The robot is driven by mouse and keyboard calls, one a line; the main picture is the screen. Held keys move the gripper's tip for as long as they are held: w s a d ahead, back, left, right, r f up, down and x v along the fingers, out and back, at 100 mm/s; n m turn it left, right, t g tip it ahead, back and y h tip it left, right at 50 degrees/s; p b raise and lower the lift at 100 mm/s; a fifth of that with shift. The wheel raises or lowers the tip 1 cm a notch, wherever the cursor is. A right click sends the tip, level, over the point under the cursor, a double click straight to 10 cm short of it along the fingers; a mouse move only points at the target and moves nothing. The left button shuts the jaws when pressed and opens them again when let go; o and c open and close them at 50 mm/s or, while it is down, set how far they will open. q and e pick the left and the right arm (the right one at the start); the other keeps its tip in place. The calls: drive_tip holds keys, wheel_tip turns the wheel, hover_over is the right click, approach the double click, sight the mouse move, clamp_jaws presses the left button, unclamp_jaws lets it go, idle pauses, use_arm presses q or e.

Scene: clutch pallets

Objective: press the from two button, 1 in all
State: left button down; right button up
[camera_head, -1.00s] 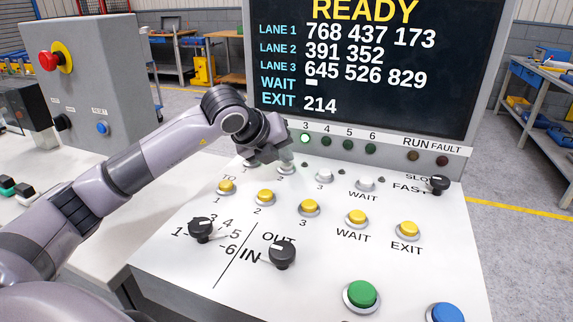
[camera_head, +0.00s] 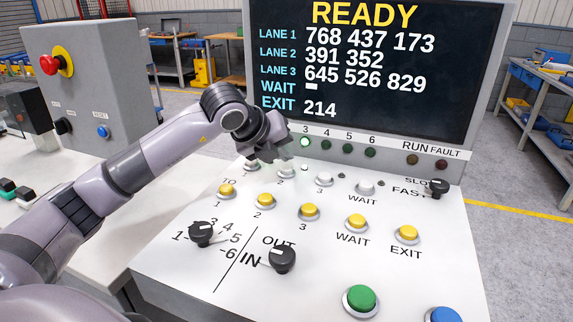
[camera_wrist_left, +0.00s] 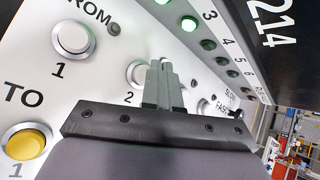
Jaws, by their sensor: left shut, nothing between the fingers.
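The from two button (camera_head: 287,173) is a white round button in the upper row of the sloped panel, right of the white from one button (camera_head: 252,165). In the left wrist view the from two button (camera_wrist_left: 137,73) is partly covered by my fingers. My left gripper (camera_head: 283,152) is shut and empty, just above and behind that button in the head view. Its fingertips show in the left wrist view (camera_wrist_left: 164,72); I cannot make out contact with the button. A small lamp (camera_head: 304,168) beside the from two button looks pale and lit. My right gripper is out of view.
A row of yellow buttons, including to two (camera_head: 264,201), lies nearer on the panel. Black knobs (camera_head: 201,233) and a green button (camera_head: 361,300) are at the front. The display (camera_head: 380,70) stands close behind the gripper and reads READY.

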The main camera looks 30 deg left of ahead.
sight(283, 169)
use_arm(q)
drive_tip(key=shift+r, duration=0.1)
drive_tip(key=shift+r+p, duration=1.6)
drive_tip(key=shift+r, duration=0.9)
drive_tip(key=shift+f, duration=0.1)
